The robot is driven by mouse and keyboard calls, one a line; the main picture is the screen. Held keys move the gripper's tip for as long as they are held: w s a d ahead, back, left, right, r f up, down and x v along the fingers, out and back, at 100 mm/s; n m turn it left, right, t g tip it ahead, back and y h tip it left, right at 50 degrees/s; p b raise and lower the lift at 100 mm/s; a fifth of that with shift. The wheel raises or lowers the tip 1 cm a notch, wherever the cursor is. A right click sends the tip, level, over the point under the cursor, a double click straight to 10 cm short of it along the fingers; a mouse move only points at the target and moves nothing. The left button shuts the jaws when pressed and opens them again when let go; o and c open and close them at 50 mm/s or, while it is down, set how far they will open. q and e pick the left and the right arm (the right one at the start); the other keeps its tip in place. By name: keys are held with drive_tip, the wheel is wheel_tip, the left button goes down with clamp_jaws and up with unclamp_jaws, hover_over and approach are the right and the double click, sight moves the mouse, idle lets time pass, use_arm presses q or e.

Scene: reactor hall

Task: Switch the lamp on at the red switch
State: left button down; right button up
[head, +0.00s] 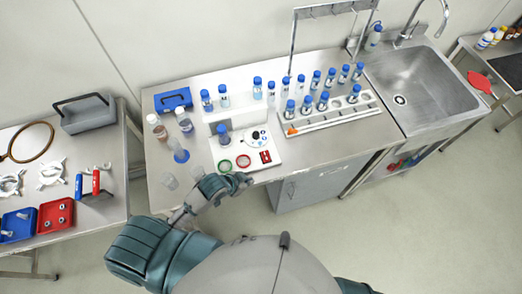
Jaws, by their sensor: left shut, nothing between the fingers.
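A white device (233,148) stands at the front of the middle steel table. A small red block (265,157), which looks like the red switch, sits at its front right corner. A green ring (224,167) and a red ring (243,161) lie left of it, and a black knob (255,136) is behind it. My left gripper (246,181) is shut and empty, at the table's front edge, just below and left of the red block and apart from it in the picture. The switch's position is too small to tell. I cannot make out a lit lamp. My right gripper is out of view.
Blue-capped bottles (308,104) stand in a rack behind and right of the device. A sink (412,88) is at the right. A side table (95,222) with red and blue trays is at the left.

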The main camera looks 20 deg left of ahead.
use_arm(q)
drive_tip(key=w+a+r+m+h, duration=0.3)
drive_tip(key=w+a+r+m, duration=0.1)
drive_tip(key=w+r, duration=0.4)
wheel_tip(320, 180, up, 2)
drive_tip(key=shift+a+r+m, duration=0.15)
drive_tip(key=shift+r+m, duration=0.05)
drive_tip(key=shift+m, duration=0.2)
drive_tip(key=shift+w, duration=0.1)
